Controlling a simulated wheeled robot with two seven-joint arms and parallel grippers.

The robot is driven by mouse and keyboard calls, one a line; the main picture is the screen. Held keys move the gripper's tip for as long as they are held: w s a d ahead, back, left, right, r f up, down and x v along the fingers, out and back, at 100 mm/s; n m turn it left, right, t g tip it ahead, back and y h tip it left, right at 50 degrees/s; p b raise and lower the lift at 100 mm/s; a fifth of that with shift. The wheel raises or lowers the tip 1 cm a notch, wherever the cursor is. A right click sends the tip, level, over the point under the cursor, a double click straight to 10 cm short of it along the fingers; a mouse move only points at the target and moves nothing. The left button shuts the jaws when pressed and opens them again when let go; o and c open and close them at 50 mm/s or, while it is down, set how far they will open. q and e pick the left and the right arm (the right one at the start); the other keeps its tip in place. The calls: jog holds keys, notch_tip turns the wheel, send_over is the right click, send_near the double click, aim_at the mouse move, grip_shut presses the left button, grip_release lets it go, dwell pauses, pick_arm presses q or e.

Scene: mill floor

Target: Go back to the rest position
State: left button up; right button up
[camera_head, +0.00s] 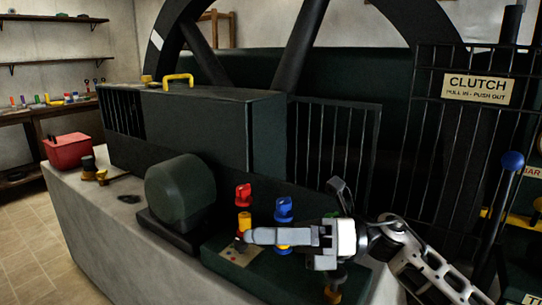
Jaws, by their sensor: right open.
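My right gripper (270,236) hangs over the dark green panel (232,252) at the front of the machine bench, its arm coming in from the right. It is open, its fingers point left, and I see nothing held between them. It hides part of the panel and the lower part of the blue knob (284,208). A red knob (243,196) on a yellow base stands just behind the finger. I cannot tell whether the gripper touches either knob. My left gripper is not in view.
A dark green motor (181,194) stands left of the panel. A red box (68,150) sits at the bench's far left. A barred guard with a CLUTCH sign (478,89) and a blue-balled lever (512,161) stand at right. The tiled floor (45,255) at left is clear.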

jog(key=d+f+m+t+h+p, duration=0.1)
jog(key=d+f+m+t+h, duration=0.25)
jog(key=m+t, duration=0.6)
jog(key=w+d+f+m+t+h, duration=0.1)
jog(key=d+f+m+t+h, duration=0.3)
jog(key=m, duration=1)
jog(key=f+m+t+h+p, duration=0.1)
jog(key=f+m+t+h, duration=0.1)
jog(key=f+m+t, duration=0.55)
jog(key=s+d+f+m+g+h, duration=0.3)
jog(key=s+f+m, duration=0.4)
jog(key=s+d+f+m+g+h+p, duration=0.1)
jog(key=s+d+f+m+g+h, duration=0.2)
jog(key=s+f+m, duration=0.4)
jog(key=shift+s+d+f+m+g, duration=0.2)
jog(key=shift+d+m+g, duration=0.15)
jog(key=shift+m, duration=0.35)
